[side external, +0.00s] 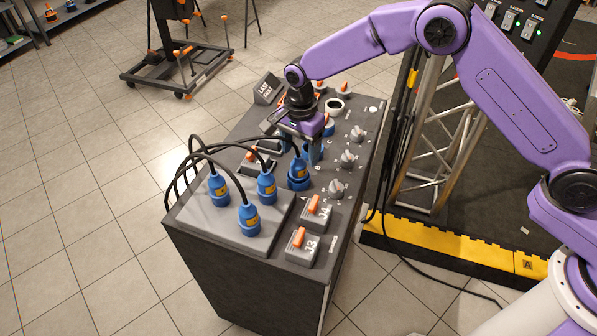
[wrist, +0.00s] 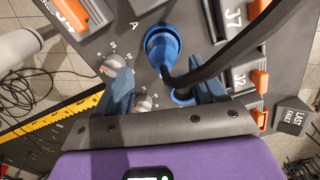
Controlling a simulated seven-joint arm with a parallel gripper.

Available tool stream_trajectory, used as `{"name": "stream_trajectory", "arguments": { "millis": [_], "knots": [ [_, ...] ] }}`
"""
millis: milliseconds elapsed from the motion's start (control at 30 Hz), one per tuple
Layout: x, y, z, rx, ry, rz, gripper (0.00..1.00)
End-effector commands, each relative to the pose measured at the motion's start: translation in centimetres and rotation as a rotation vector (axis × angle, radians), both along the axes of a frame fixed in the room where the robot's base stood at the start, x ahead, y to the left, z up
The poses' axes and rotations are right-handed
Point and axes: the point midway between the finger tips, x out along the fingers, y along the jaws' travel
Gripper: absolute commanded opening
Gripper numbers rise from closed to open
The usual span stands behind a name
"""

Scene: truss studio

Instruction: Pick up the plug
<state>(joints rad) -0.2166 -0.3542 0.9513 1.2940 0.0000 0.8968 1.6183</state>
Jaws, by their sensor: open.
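A blue plug (side external: 298,176) with a black cable stands upright in the console top (side external: 213,215), by the letter A. In the wrist view the plug (wrist: 161,42) shows just beyond my fingertips, its cable curving off to the upper right. My gripper (side external: 301,153) points down over the console, close behind the plug. In the wrist view my gripper (wrist: 161,82) is open, with the plug's cable end between its two blue fingers. I cannot tell whether a finger touches the plug. Three more blue plugs with cables, such as the front one (side external: 249,219), stand at the console's left.
Grey knobs (side external: 348,159) run along the console's right side. Orange-handled switches (side external: 314,208) stand at its front right corner. A blue ring (wrist: 183,97) lies partly hidden behind the cable. Black cables arch over the console's left. A truss (side external: 432,150) stands at the right.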

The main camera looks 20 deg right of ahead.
Motion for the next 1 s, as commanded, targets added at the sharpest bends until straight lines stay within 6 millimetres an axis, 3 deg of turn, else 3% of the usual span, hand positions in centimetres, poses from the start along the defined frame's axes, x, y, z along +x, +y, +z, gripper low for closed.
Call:
{"name": "stream_trajectory", "arguments": {
  "millis": [167,500,800,1000],
  "knots": [
    [0.0,0.0,-1.0,0.0,0.001,0.001,0.7],
    [0.4,0.2,-5.2,0.0,0.001,0.001,0.7],
    [0.4,0.2,-5.6,0.001,-0.001,0.001,0.7],
    [0.4,0.2,-5.6,0.001,-0.001,0.001,0.13]
  ]
}}
